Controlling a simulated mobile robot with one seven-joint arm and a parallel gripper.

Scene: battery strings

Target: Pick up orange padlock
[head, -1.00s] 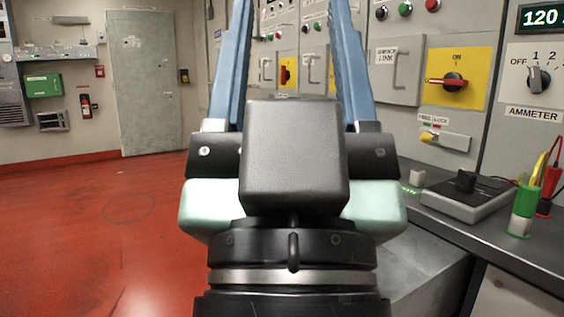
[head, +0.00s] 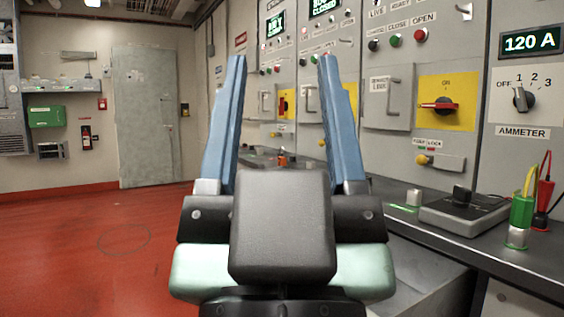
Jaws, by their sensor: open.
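My gripper (head: 282,62) is in the middle of the head view, its two blue fingers pointing up and away, wide apart with nothing between them. A small orange thing, seemingly the orange padlock (head: 282,159), stands on the far part of the dark counter. It shows in the gap between the fingers, beyond the gripper's dark body and apart from it. It is too small to make out its shackle.
The dark counter (head: 462,235) runs along the grey switch panels on the right. A black-knobbed box (head: 466,209), a green cylinder (head: 522,208) and red and yellow leads stand on it. Red floor (head: 75,255) is open on the left.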

